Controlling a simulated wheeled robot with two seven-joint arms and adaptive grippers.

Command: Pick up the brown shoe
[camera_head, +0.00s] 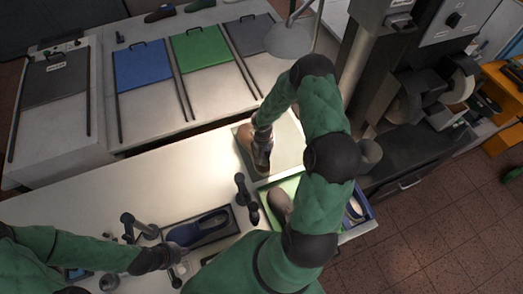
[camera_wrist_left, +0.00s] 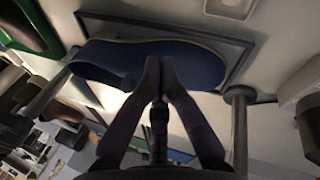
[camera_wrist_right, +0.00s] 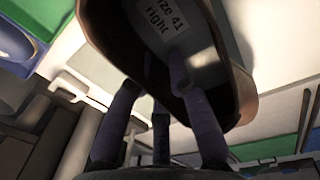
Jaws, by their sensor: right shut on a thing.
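The brown shoe (camera_head: 246,137) is over a pale mat at the back right of the white table. My right gripper (camera_head: 262,148) is shut on it. In the right wrist view the shoe (camera_wrist_right: 240,85) fills the upper middle, with a "size 41 right" label inside, and the right fingers (camera_wrist_right: 155,85) reach its opening edge. Whether the sole touches the mat is hidden. My left gripper (camera_head: 178,256) is near the blue shoe (camera_head: 198,228) at the front. In the left wrist view its fingertips (camera_wrist_left: 160,62) are together, in front of the blue shoe (camera_wrist_left: 200,62), with nothing visible between them.
A brown shoe or last (camera_head: 279,204) stands in a green-lined tray, partly behind my right arm. A dark post clamp (camera_head: 245,194) stands between the trays. Blue (camera_head: 142,66) and green (camera_head: 200,47) panels lie on the rear bench. Dark machinery (camera_head: 400,100) stands at right.

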